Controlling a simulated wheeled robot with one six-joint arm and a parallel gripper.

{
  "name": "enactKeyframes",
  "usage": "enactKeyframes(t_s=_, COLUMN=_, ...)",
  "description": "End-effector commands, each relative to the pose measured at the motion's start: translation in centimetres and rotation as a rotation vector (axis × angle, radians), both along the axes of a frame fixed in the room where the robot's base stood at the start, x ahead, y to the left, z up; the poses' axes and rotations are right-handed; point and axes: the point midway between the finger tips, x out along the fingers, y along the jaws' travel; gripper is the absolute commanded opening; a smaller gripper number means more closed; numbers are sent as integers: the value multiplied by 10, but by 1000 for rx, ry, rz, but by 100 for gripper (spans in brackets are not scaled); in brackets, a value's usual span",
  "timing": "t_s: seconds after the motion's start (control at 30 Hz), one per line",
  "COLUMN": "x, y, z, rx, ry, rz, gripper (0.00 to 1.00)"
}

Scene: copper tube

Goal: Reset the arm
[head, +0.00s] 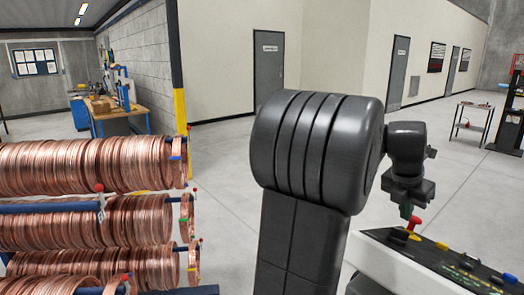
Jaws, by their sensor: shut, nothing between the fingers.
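My arm (318,150) fills the middle of the head view as a thick black column with a large ribbed drum on top. Its wrist hangs down at the right, ending in my gripper (406,211), which is small here. The gripper points down, shut and empty, just above a dark panel (452,265) with a red knob (413,223) and several yellow markings. I cannot tell whether the fingertips touch the panel. The arm's lower part hides what is behind it.
Copper tube coils (90,165) hang in several rows on a blue rack at the left. A workbench (118,112) stands behind them by the grey wall. A small table (472,116) and a black shelf (510,125) stand far right. The floor (225,160) between is clear.

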Motion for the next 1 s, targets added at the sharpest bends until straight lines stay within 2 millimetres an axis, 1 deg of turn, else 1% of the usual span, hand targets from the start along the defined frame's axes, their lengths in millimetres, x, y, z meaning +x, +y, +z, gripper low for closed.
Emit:
enactKeyframes(t_s=0.1, x=-2, y=4, z=16, rx=-2, ry=-4, rz=0, gripper=0)
enactKeyframes(t_s=0.2, x=-4, y=7, z=27, rx=-1, ry=-3, rz=1, gripper=0)
enactKeyframes(t_s=0.4, x=-8, y=12, z=41, rx=0, ry=-1, rz=0, gripper=0)
enactKeyframes(t_s=0.83, x=-8, y=13, z=44, rx=0, ry=-1, rz=0, gripper=0)
enactKeyframes(t_s=1.0, x=-4, y=19, z=49, rx=-1, ry=-18, rz=9, gripper=0)
